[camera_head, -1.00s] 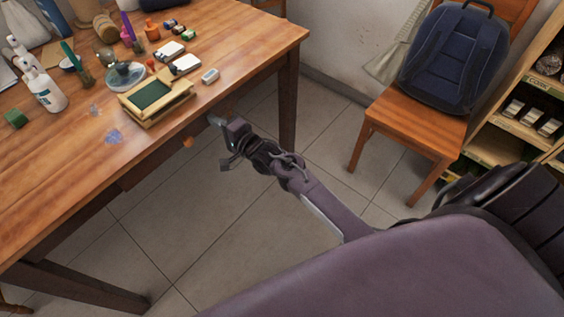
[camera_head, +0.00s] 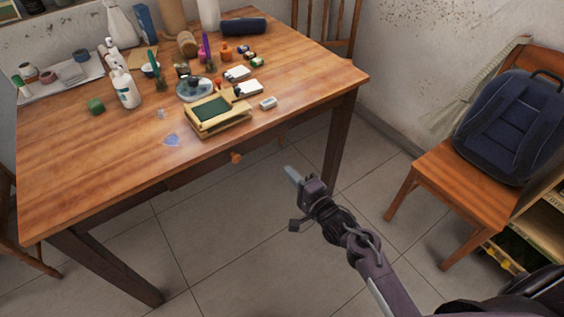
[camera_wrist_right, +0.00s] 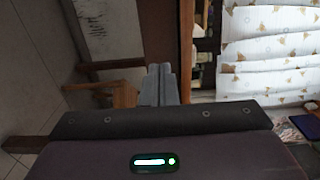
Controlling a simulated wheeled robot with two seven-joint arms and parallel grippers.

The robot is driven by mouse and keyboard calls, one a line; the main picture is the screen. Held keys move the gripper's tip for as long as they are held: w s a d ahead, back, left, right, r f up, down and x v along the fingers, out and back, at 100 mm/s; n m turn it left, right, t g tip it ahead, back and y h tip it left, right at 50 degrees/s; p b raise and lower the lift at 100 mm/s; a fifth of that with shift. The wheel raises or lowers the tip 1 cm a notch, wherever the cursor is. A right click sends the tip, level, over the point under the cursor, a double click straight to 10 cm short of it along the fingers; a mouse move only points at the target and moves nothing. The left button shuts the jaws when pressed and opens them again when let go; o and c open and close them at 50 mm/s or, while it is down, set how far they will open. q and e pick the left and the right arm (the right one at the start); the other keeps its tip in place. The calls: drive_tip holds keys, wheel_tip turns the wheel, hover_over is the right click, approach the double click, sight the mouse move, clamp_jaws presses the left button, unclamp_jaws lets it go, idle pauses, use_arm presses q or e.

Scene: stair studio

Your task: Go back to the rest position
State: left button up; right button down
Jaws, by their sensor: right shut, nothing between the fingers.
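My right gripper (camera_head: 293,174) is in front of the wooden table (camera_head: 85,166), over the tiled floor and below the tabletop's right part. Its fingers are shut and empty. In the right wrist view the closed fingers (camera_wrist_right: 159,84) stand together with nothing between them. My left gripper is in neither view.
A chair (camera_head: 462,178) with a backpack (camera_head: 512,128) stands right. Floor between is clear.

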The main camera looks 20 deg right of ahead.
drive_tip(key=s+d+f+n+g+h+p, duration=0.1)
drive_tip(key=s+f+n+g+h+p, duration=0.2)
drive_tip(key=s+f, duration=0.7)
drive_tip(key=s+d+f+n+g+h+p, duration=0.1)
drive_tip(key=s+f+n+g+p, duration=0.35)
drive_tip(key=f, duration=1.05)
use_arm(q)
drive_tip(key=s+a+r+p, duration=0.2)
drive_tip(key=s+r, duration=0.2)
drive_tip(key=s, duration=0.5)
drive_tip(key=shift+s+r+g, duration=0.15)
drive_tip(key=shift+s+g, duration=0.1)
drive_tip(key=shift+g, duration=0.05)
use_arm(e)
drive_tip(key=s+d+f+n+g, duration=0.1)
drive_tip(key=s+f+n+g, duration=0.1)
drive_tip(key=s, duration=0.7)
drive_tip(key=s+d+f+n+g+h, duration=0.1)
drive_tip(key=s+d+f+n+g, duration=0.1)
drive_tip(key=s, duration=0.8)
drive_tip(key=s+d+f+n+g+h, duration=0.1)
drive_tip(key=s+f+n+g, duration=0.3)
drive_tip(key=s, duration=0.6)
drive_tip(key=shift+s+d+f+n, duration=0.25)
drive_tip(key=shift+d+f+n, duration=0.25)
drive_tip(key=shift+f, duration=0.45)
drive_tip(key=shift+g, duration=0.25)
